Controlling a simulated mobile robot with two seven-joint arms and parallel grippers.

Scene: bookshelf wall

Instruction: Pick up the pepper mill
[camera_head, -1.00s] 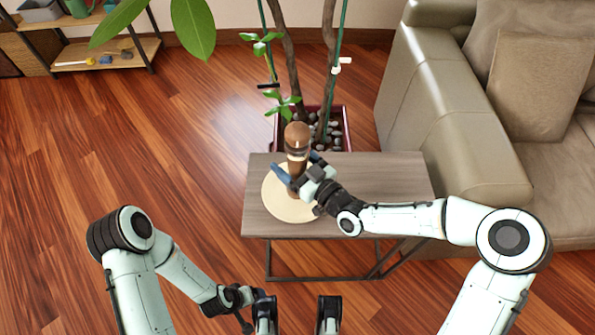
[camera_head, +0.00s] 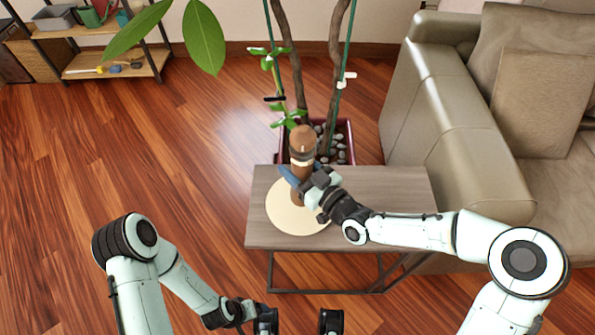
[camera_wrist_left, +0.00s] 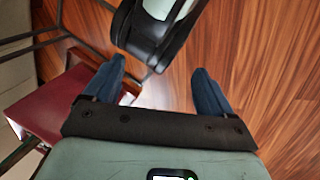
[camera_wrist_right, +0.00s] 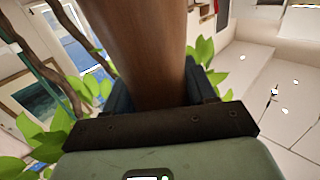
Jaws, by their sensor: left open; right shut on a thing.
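The pepper mill (camera_head: 302,146) is brown wood with a rounded top and a pale band. It stands upright over the round cream mat (camera_head: 285,219) on the small side table; whether its base touches the mat is hard to tell. My right gripper (camera_head: 303,180) is shut around the mill's body. In the right wrist view the mill's brown shaft (camera_wrist_right: 140,50) fills the space between the blue fingers. My left gripper is low at the bottom of the head view, away from the table. In the left wrist view its blue fingers (camera_wrist_left: 158,85) are apart with nothing between them.
The side table (camera_head: 390,190) has clear room right of the mat. A potted plant (camera_head: 344,140) with stems and stakes stands right behind it. A beige sofa (camera_head: 455,130) stands close on the right. A shelf (camera_head: 120,65) is at the back left. Floor on the left is open.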

